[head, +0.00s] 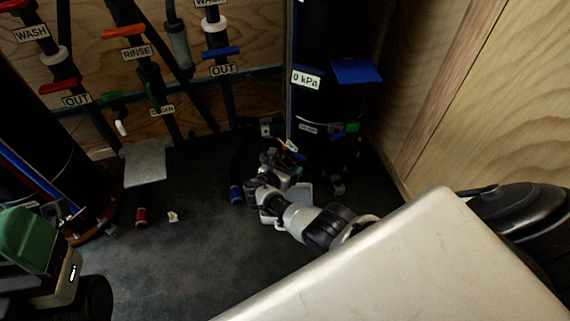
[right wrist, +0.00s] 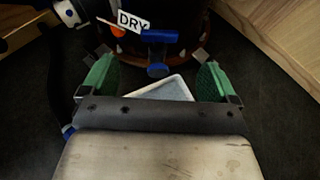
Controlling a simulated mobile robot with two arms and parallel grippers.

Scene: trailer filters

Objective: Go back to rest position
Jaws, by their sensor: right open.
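My right gripper (head: 284,172) is low near the foot of the dark column on the right in the head view. In the right wrist view its two green fingers (right wrist: 155,78) are wide apart, with nothing held between them. Beyond the fingers is the column's base, with a blue valve handle (right wrist: 160,37) and a "DRY" label (right wrist: 132,20). A pale shallow tray (right wrist: 163,89) lies on the floor behind the gripper's front edge, partly hidden by it.
Pipes with coloured valves, such as a red one (head: 58,87) and an orange one (head: 122,31), stand along the back wall. A blue plate (head: 356,71) juts from the right column. A red cylinder (head: 141,217) and a blue one (head: 236,195) are on the dark floor (head: 180,265).

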